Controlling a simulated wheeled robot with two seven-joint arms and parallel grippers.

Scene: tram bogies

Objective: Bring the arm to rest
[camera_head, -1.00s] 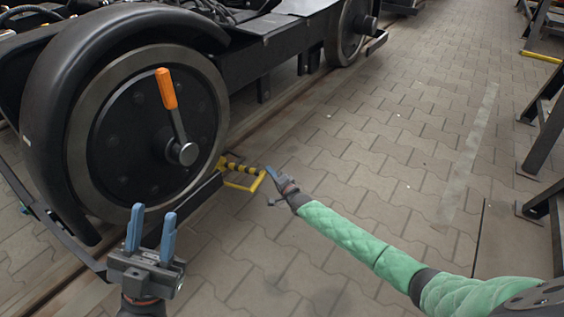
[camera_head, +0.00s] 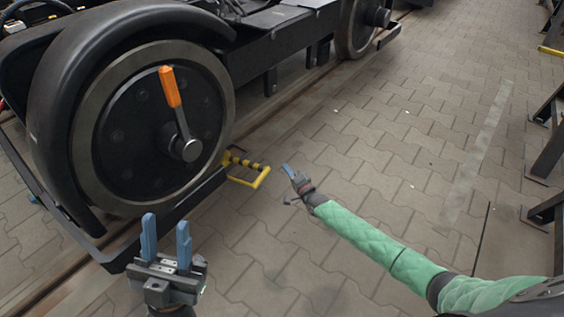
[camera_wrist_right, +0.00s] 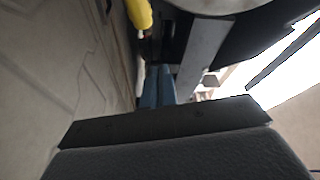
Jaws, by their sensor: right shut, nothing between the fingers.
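My right arm, in a green quilted sleeve, comes in from the lower right in the head view. Its right gripper (camera_head: 287,170) is shut and empty, above the paving and to the right of a yellow-and-black handle piece (camera_head: 246,170). The blue fingers also show together in the right wrist view (camera_wrist_right: 158,86). My left gripper (camera_head: 167,238) is at the lower left with its two blue fingers apart and nothing between them. It is in front of the bogie wheel (camera_head: 122,130), which has an orange-handled lever (camera_head: 170,87) at its hub.
The black bogie frame (camera_head: 275,38) fills the upper left, above a rail in the paving. Dark metal stands (camera_head: 550,150) are at the right edge. The paved floor (camera_head: 400,140) between is mostly clear.

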